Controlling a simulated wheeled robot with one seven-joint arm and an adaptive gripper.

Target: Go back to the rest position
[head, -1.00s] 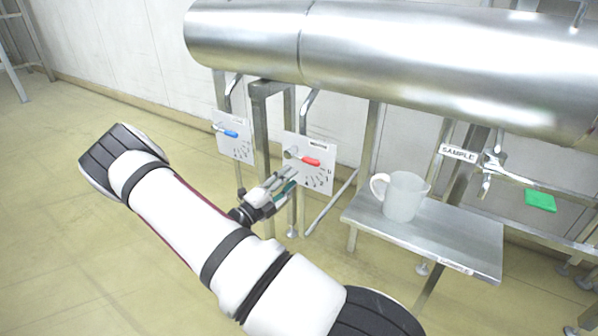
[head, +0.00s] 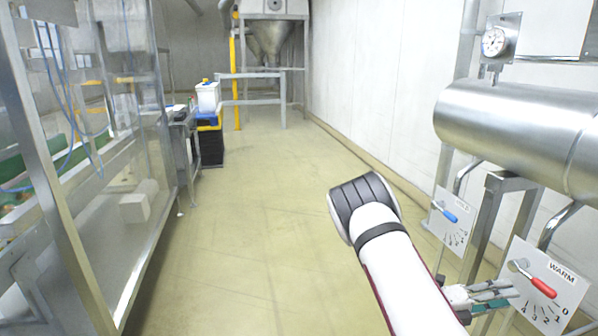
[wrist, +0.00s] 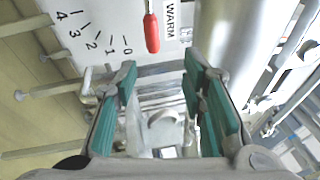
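My gripper (head: 490,297) is at the lower right of the head view, close in front of the WARM panel (head: 523,315). In the wrist view my gripper (wrist: 160,88) shows its teal-padded fingers spread apart with nothing held between them. The panel's red lever (head: 543,287) points toward the 0 mark. In the wrist view the red lever (wrist: 151,32) is above the fingers, apart from them. My arm reaches forward from the bottom of the head view, bent at the elbow.
A blue lever (head: 450,216) is on another panel to the left. A steel tank (head: 500,125) hangs above on the right. Glass-sided machinery (head: 110,140) lines the left. A white container (head: 208,97) stands farther back. The floor (head: 250,220) between is clear.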

